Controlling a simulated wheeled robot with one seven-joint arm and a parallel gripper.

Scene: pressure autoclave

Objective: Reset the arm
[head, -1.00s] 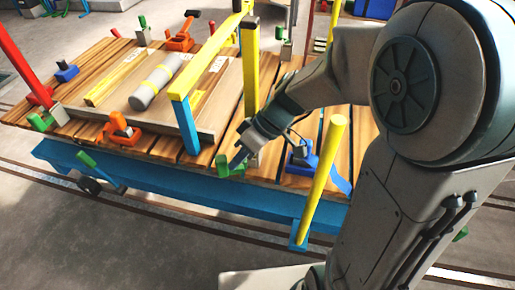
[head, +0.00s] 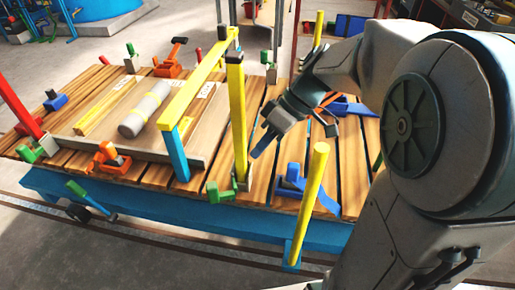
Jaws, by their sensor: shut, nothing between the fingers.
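My gripper (head: 263,143) is shut and empty. It hangs over the right part of the wooden table (head: 338,178), just right of a yellow upright post (head: 238,115). My arm reaches in from the right of the picture and covers part of the table's right end. I cannot tell the exact height of the fingertips above the planks.
A grey cylinder (head: 146,108) with yellow bands lies on a flat tray (head: 170,146). Yellow bars on a blue post (head: 182,152) form a frame beside it. Green (head: 222,192), orange (head: 108,158) and blue clamps (head: 292,183) line the edge. A yellow post (head: 313,195) stands in front.

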